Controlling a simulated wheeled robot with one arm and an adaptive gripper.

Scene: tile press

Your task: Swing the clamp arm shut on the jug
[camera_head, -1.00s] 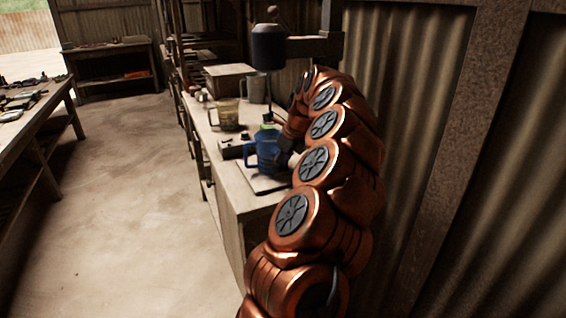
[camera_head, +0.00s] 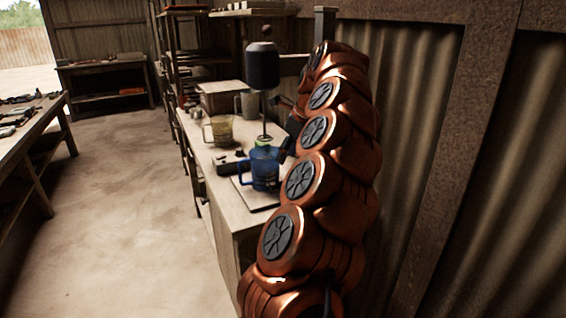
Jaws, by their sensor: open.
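The blue jug (camera_head: 264,170) stands upright on a pale board at the near end of the bench, its handle to the left. A green piece (camera_head: 264,143) shows at its top, just under the thin rod of the press (camera_head: 262,66). A small pale part (camera_head: 286,147) shows right of the jug; I cannot tell whether it belongs to the clamp arm. The clamp arm is not clearly visible. My gripper (camera_head: 294,121) is a dark shape partly hidden by my copper-coloured arm, above and right of the jug. It is open, apart from the jug.
A yellowish glass mug (camera_head: 220,131) and a grey mug (camera_head: 247,104) stand farther back on the bench (camera_head: 235,211). A box (camera_head: 221,97) sits behind them. A corrugated wall (camera_head: 420,130) closes the right. The floor on the left is open.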

